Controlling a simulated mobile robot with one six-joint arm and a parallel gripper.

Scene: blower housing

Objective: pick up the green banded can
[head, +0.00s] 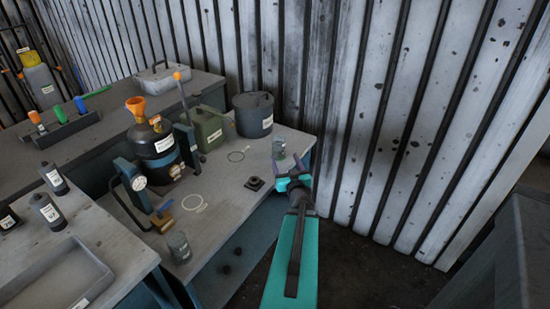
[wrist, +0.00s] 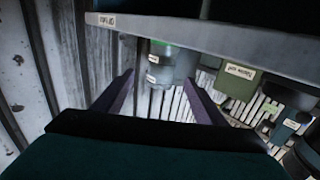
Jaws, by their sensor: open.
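A small grey-green can (head: 278,149) with a pale label stands near the far right edge of the bench. In the wrist view, which looks upside down, a labelled can (wrist: 157,70) with a bit of green at its bench end shows between and beyond my fingers. My gripper (head: 285,166) is open and empty, its purple fingers spread on the near side of the can. The fingers also show in the wrist view (wrist: 160,80). There is a gap between the fingertips and the can. A green band is not clear in the head view.
A dark pot (head: 253,115) and a green canister (head: 209,129) stand behind the can. The corrugated wall (head: 350,110) rises close to the right.

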